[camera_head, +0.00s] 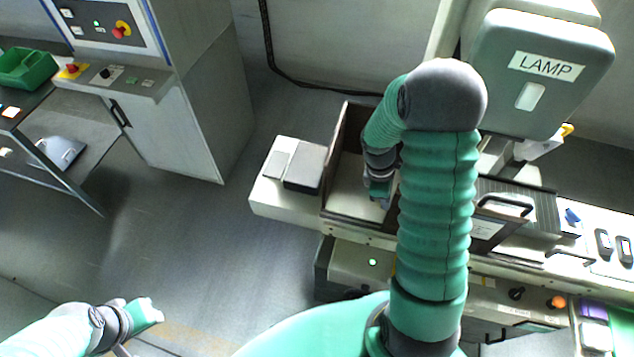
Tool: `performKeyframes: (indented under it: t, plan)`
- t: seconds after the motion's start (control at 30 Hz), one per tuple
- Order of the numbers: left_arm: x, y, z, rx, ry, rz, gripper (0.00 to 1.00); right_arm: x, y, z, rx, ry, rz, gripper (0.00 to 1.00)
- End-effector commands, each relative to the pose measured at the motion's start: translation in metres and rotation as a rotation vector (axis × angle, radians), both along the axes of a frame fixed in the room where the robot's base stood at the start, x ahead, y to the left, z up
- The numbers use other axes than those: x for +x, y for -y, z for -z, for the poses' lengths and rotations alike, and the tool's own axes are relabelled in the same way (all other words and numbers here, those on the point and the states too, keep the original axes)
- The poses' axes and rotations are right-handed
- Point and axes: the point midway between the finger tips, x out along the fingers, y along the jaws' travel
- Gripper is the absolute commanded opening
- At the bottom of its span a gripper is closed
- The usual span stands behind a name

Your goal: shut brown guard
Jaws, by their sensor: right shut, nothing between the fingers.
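The brown guard (343,150) shows as an upright dark brown panel at the left side of an open, pale-floored bay on the machine, left of my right arm. The bay's floor shows between the panel and my arm, and my arm hides part of the bay's right side. My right gripper (380,192) is shut and empty, pointing down over the bay, to the right of the brown panel. I cannot tell if it touches anything. My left gripper (148,312) is low at the left over the floor, far from the guard; its fingers are too unclear to judge.
A green lamp housing (545,75) marked LAMP hangs at the upper right. A dark ribbed cover with a handle (505,204) lies right of my arm. A grey control cabinet (175,115) and a table with a green bin (27,68) stand left. Floor between is clear.

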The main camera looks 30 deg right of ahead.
Motion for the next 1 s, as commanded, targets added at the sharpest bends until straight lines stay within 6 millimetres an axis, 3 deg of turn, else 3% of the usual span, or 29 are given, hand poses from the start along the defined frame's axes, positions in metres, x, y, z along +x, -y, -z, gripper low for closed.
performKeyframes:
  t: [0.03, 0.2, 0.5, 0.7, 1.0]
  plan:
    - [0.0, 0.0, -0.009, 0.0, 0.0, 0.0, 0.36, -0.016, 0.013, -0.004, 0.0, -0.003, 0.009, 0.0]
    - [0.0, 0.0, -0.022, 0.0, 0.0, 0.001, 0.36, -0.059, 0.049, -0.005, -0.003, 0.002, 0.006, 0.0]
    - [0.0, 0.0, -0.041, 0.0, 0.0, 0.0, 0.36, -0.112, 0.097, -0.005, -0.007, 0.006, 0.001, 0.0]
    - [0.0, 0.0, -0.046, 0.0, 0.0, 0.0, 0.36, -0.128, 0.113, -0.004, -0.009, 0.008, -0.003, 0.0]
    - [0.0, 0.0, -0.047, 0.0, 0.0, 0.0, 0.36, -0.133, 0.119, -0.003, -0.013, 0.009, -0.004, 0.0]
